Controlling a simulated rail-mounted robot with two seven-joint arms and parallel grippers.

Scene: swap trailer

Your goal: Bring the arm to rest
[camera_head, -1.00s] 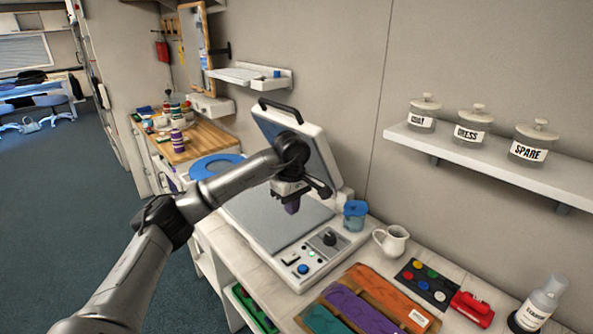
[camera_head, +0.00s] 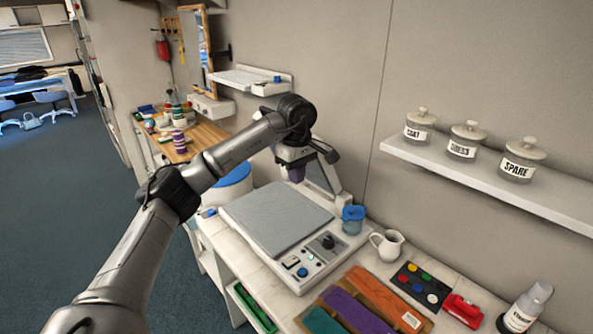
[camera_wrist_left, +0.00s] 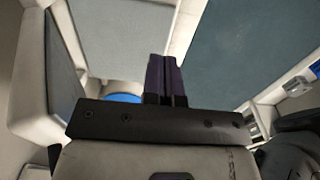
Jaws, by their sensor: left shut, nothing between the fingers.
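My left gripper (camera_head: 296,175) hangs at the end of my left arm, over the back right part of the heat press (camera_head: 275,222). Its dark purple fingers are together and empty; the closed fingers (camera_wrist_left: 166,75) also show in the left wrist view. They appear clear of the press's grey plate, though the exact gap cannot be told. The plate is bare. My right gripper is out of view.
A blue cup (camera_head: 352,220) and a white jug (camera_head: 386,246) stand right of the press. Coloured folded cloths (camera_head: 366,300) lie in front. Labelled jars sit on a wall shelf (camera_head: 480,180). A blue-topped white tub (camera_head: 234,178) is behind my arm.

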